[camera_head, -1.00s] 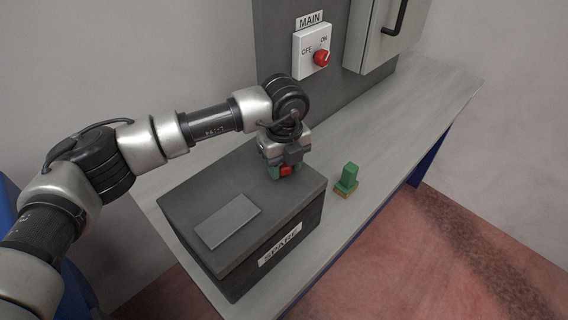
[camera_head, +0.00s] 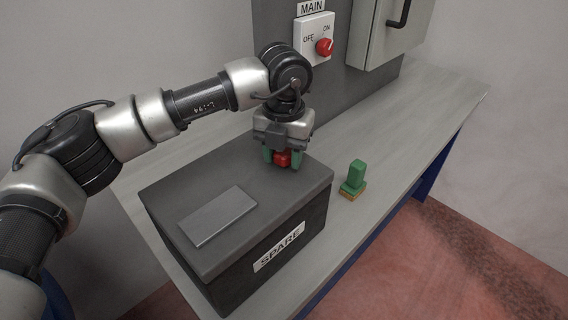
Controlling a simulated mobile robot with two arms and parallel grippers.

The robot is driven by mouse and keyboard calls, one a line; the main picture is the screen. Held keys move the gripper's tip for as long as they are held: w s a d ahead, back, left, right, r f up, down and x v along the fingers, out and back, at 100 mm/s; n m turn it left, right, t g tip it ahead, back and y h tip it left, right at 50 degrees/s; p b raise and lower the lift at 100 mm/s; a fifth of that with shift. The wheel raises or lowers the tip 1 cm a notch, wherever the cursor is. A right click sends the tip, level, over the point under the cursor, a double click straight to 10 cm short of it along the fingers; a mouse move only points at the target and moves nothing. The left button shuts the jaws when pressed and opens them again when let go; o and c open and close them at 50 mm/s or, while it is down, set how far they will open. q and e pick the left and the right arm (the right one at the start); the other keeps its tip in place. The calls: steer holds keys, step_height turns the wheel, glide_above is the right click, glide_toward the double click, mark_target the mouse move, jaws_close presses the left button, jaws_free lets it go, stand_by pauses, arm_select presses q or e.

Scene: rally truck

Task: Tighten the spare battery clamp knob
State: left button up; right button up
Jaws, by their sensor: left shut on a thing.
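The dark grey spare battery box (camera_head: 215,268) stands on the bench with a SPARE label (camera_head: 279,247) on its front. A red knob (camera_head: 282,159) is at the back right of its top. My left gripper (camera_head: 283,158) points down over that corner, with its green-tipped fingers on both sides of the red knob, shut on it. The gripper hides the back of the knob and whatever is under it. My right gripper is not in view.
A grey plate (camera_head: 218,216) lies on the box top. A green block on a tan base (camera_head: 353,180) stands on the bench (camera_head: 420,110) to the right. Behind are a MAIN switch (camera_head: 316,40) with a red knob and a grey cabinet (camera_head: 391,40). The bench's right part is clear.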

arm_select(q)
steer(key=m+b, duration=0.2)
steer(key=m, duration=0.2)
steer(key=shift+m+b, duration=0.3)
steer(key=shift+b, duration=0.05)
steer(key=m+b, duration=0.1)
steer(key=m, duration=0.2)
steer(key=shift+r, duration=0.15)
steer(key=shift+w+m, duration=0.1)
steer(key=shift+m, duration=0.4)
steer(key=shift+r, duration=0.15)
steer(key=o, duration=0.8)
steer(key=shift+o, duration=0.7)
steer(key=shift+f, duration=0.2)
